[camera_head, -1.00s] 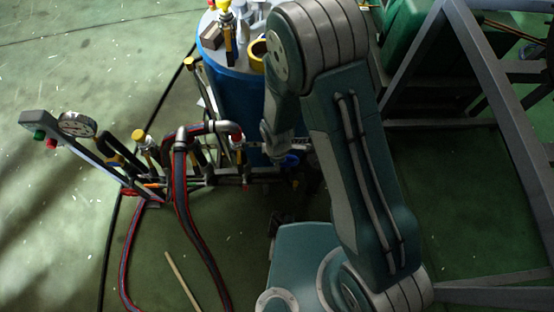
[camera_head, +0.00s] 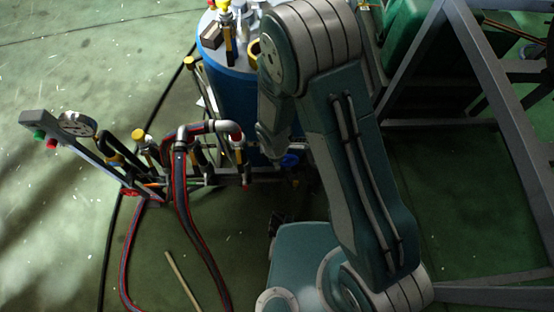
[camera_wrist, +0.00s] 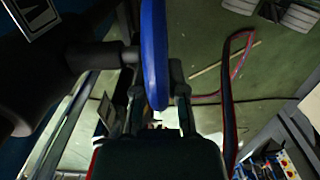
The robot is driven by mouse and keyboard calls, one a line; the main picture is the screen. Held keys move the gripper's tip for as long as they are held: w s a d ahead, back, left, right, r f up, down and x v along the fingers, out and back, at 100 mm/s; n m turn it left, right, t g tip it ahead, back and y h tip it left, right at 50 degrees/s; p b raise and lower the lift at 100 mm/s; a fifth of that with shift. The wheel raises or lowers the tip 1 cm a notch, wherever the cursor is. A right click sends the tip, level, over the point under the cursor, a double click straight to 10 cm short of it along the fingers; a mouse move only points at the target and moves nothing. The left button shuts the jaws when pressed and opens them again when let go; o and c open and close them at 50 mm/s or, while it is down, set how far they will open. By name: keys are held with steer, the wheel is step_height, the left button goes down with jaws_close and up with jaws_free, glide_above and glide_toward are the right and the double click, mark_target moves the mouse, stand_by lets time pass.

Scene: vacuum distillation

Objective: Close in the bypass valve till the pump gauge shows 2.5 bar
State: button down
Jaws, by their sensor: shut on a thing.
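A blue handwheel (camera_wrist: 153,50) stands edge-on between the two fingers of my gripper (camera_wrist: 157,75) in the wrist view. My gripper is shut on its rim. In the head view the blue wheel (camera_head: 290,160) shows low beside the blue tank, partly behind my arm, and my fingers are hidden there. The round white-faced gauge (camera_head: 77,123) sits on a grey slanted post at the left. Its needle is too small to read. I cannot tell how far the valve is turned.
A blue tank (camera_head: 234,92) stands behind the pipework. Red-and-black hoses (camera_head: 182,205) loop down to the green floor. A grey steel frame (camera_head: 500,110) stands at the right. A thin stick (camera_head: 183,280) lies on the floor.

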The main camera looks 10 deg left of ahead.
steer(key=c, duration=0.7)
jaws_free()
steer(key=shift+a, duration=0.1)
steer(key=shift+r, duration=0.1)
steer(key=r, duration=1.1)
steer(key=shift+a+r, duration=0.35)
